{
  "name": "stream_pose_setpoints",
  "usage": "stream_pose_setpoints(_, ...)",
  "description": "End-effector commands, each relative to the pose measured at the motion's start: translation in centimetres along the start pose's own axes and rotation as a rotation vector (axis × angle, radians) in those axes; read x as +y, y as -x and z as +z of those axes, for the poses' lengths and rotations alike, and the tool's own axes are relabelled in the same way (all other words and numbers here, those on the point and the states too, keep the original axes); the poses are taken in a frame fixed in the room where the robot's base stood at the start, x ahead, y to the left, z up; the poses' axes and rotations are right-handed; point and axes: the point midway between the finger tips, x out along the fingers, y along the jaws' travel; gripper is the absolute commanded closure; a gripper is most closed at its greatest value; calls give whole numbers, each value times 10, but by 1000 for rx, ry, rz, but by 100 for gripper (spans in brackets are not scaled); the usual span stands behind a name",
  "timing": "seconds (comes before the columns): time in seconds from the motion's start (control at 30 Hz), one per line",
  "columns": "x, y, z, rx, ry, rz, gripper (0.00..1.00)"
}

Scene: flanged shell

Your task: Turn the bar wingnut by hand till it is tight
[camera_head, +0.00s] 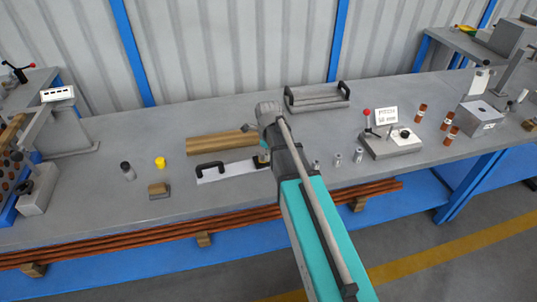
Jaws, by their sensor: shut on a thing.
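My arm reaches in from the bottom right, and its wrist hides most of my gripper (262,147). The gripper is over the right end of a pale flat plate with black handles (232,171) on the bench. A small brass-coloured piece, seemingly the bar wingnut (263,158), shows just under the gripper at the plate. The gripper is shut on it. The wingnut's bar and its seating are hidden, so how tight it sits cannot be told.
A brown bar (215,143) lies behind the plate. A grey handled block (318,97) stands at the back. A yellow cap (160,162), a dark-topped cylinder (127,171) and a small wooden block (158,190) stand left. Small metal cylinders (337,159) and a lever fixture (390,142) stand right.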

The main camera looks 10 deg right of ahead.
Motion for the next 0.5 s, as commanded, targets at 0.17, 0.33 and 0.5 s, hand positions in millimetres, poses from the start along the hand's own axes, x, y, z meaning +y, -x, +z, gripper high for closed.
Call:
stream_pose_setpoints(0.17, 2, 0, 0, 0, -118, -1, 100)
stream_pose_setpoints(0.33, 3, 0, 0, 0, -186, -1, 100)
stream_pose_setpoints(0.5, 3, 0, 1, 0, -216, -1, 100)
